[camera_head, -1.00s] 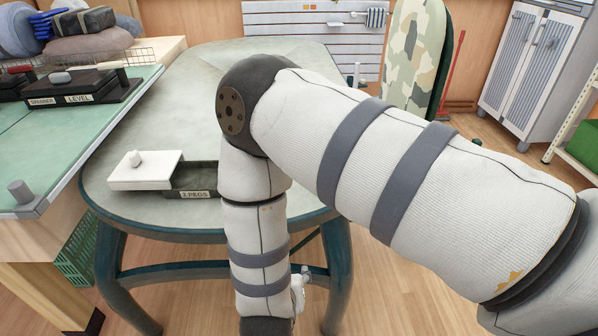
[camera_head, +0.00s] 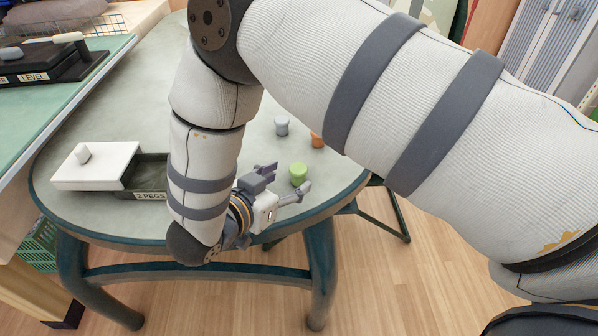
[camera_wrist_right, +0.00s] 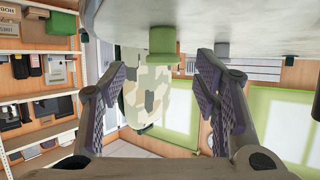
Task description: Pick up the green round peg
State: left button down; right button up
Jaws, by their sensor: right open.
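The green round peg (camera_head: 298,174) stands on the table near its front right edge, with a wider cap on top. In the right wrist view the peg (camera_wrist_right: 163,42) appears upside down, ahead of the fingers and lined up with the gap between them. My right gripper (camera_head: 287,179) is open and empty, close to the near left side of the peg. In the right wrist view its two purple-padded fingers (camera_wrist_right: 161,78) stand wide apart. My left gripper is not in view.
A grey peg (camera_head: 282,126) and an orange peg (camera_head: 317,140) stand farther back. A dark box labelled PEGS (camera_head: 148,178) with a white lid piece (camera_head: 97,167) lies left of my forearm on the table (camera_head: 120,125). My right arm hides part of the tabletop.

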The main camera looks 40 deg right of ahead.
aim_at(297, 170)
jog(key=x, duration=0.6)
jog(key=shift+w+r, duration=0.2)
jog(key=shift+r, duration=0.2)
jog(key=c, duration=1.1)
jog(key=shift+o, duration=0.2)
